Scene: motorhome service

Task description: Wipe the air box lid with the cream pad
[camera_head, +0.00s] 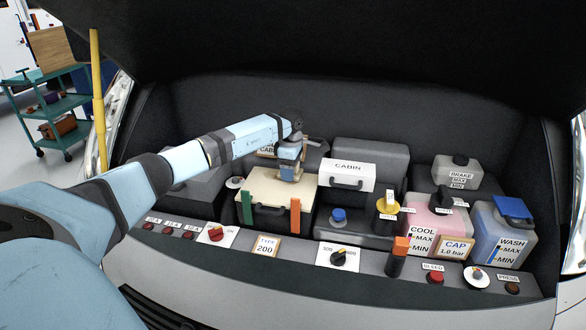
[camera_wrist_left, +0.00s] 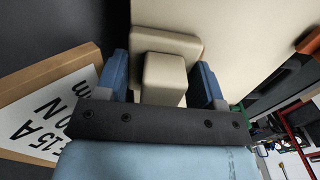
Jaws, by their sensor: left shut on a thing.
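The air box lid (camera_head: 265,192) is a flat cream panel in the middle left of the bay in the head view. It also fills the upper right of the left wrist view (camera_wrist_left: 255,35). The cream pad (camera_wrist_left: 166,72) is a flat block with a square grip, close in colour to the lid. My left gripper (camera_head: 289,165) is over the lid's far right part, its blue fingers shut on the pad's grip. The pad's base is at the lid's surface; I cannot tell whether it touches. My right gripper is out of view.
A green clip (camera_head: 247,207) and an orange clip (camera_head: 295,215) stand at the lid's front edge. A white CABIN box (camera_head: 347,174) is just right. Coolant (camera_head: 432,222) and wash (camera_head: 503,232) tanks stand farther right. A dark hood hangs above.

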